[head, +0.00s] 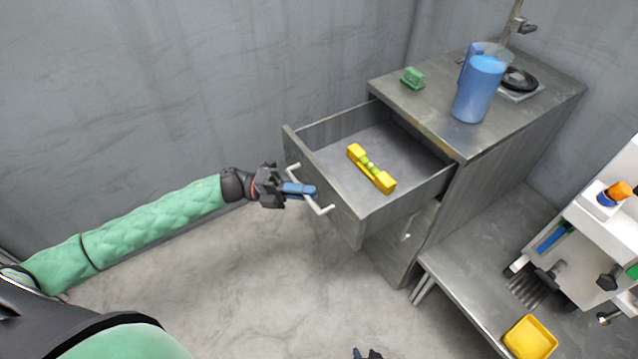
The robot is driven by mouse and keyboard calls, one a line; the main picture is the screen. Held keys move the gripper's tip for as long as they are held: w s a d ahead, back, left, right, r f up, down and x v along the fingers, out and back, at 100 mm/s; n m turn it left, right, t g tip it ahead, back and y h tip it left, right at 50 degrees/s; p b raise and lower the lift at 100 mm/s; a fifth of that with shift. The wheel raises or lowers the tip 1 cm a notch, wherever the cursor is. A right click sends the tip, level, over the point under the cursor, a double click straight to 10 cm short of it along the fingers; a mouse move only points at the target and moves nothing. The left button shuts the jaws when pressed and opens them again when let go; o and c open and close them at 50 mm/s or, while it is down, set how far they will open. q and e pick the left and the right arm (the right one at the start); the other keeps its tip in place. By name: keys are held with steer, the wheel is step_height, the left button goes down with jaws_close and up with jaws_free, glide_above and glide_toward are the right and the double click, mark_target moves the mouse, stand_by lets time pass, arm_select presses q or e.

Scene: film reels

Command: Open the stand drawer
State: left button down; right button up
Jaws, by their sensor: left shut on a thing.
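The stand (447,128) is a grey cabinet at the right of the head view. Its top drawer (358,211) is pulled well out, and its inside shows. A yellow spirit level (371,168) with a green vial lies in the drawer. My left gripper (308,191) is shut on the white bar handle (322,208) at the drawer's front. My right gripper (367,354) shows only as a small dark and blue tip at the bottom edge; its jaws are mostly cut off.
A blue pitcher (478,90), a green block (412,78) and a black round thing on a plate (519,82) are on the stand's top. A low bench (468,262) with a yellow tray (530,338) and a white machine is at right. Floor before the drawer is clear.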

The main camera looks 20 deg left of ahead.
arm_select(q)
steer(key=shift+s+a, duration=0.35)
steer(key=shift+s, duration=0.1)
steer(key=c, duration=1.5)
jaws_free()
steer(key=shift+a, duration=0.1)
steer(key=a, duration=0.5)
steer(key=a+f, duration=0.1)
steer(key=a, duration=0.1)
steer(key=shift+s+a+f+b, duration=0.1)
steer(key=shift+s+a+b, duration=0.05)
steer(key=shift+a+b, duration=0.2)
